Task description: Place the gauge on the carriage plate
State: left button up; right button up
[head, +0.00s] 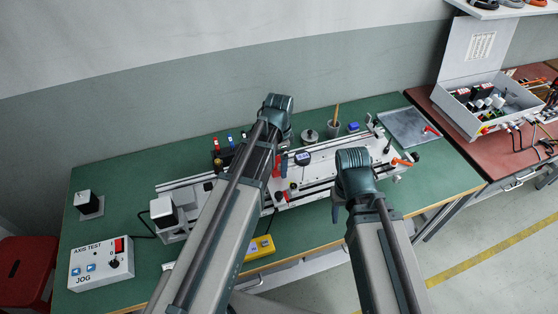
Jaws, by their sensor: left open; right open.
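A small round dark-bodied device with a pale display, which looks like the gauge (302,158), is at the left part of the light carriage plate (324,163). I cannot tell whether it rests flat on the plate. My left gripper (281,175) hangs below its arm's dark joint, just left of the gauge, and is open. Its fingertips are small and partly hidden by my arm. My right gripper (337,212) is open near the front edge of the gantry, mostly hidden under its arm. My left arm covers part of the gantry rails (185,184).
A round metal piece (309,137), a cup with a tool (334,128) and a blue block (353,127) stand behind the gantry. A grey mat (406,124) lies at right. The jog box (101,263) and a yellow device (260,248) are in front.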

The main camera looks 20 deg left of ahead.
aim_at(279, 162)
pick_arm(q)
notch_tip(279, 162, up, 12)
jog(key=f+p, duration=0.1)
jog(key=p, duration=1)
jog(key=s+d+n+y, duration=0.1)
jog(key=s+d+n, duration=0.6)
jog(key=s+d, duration=0.3)
jog(key=s, duration=0.4)
jog(key=shift+s+d+r, duration=0.15)
jog(key=shift+d+r, duration=0.1)
notch_tip(279, 162, down, 5)
jog(key=b, duration=0.5)
jog(key=shift+f+b, duration=0.2)
jog(key=shift+b, duration=0.1)
